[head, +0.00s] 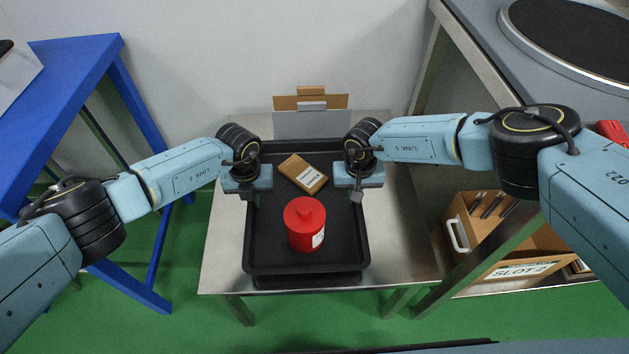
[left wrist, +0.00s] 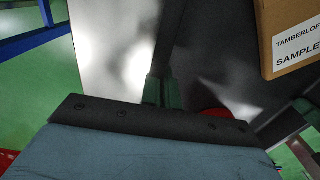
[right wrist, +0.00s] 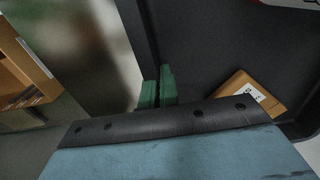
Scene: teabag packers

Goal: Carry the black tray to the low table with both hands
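The black tray (head: 262,258) is level over the steel-topped low table (head: 405,240); I cannot tell whether it touches the top. A red lidded canister (head: 304,232) stands in its front half and a brown labelled box (head: 298,170) lies behind it. My left gripper (head: 247,193) is at the tray's left rim, my right gripper (head: 356,195) at its right rim. In the left wrist view the green fingers (left wrist: 160,92) close around the tray wall. In the right wrist view the fingers (right wrist: 157,90) do the same.
A grey and brown upright piece (head: 312,122) stands behind the tray by the wall. A blue table (head: 75,85) is at the left. A grey counter (head: 480,60) is at the right, with a wooden box marked SLOT 2 (head: 515,269) below it.

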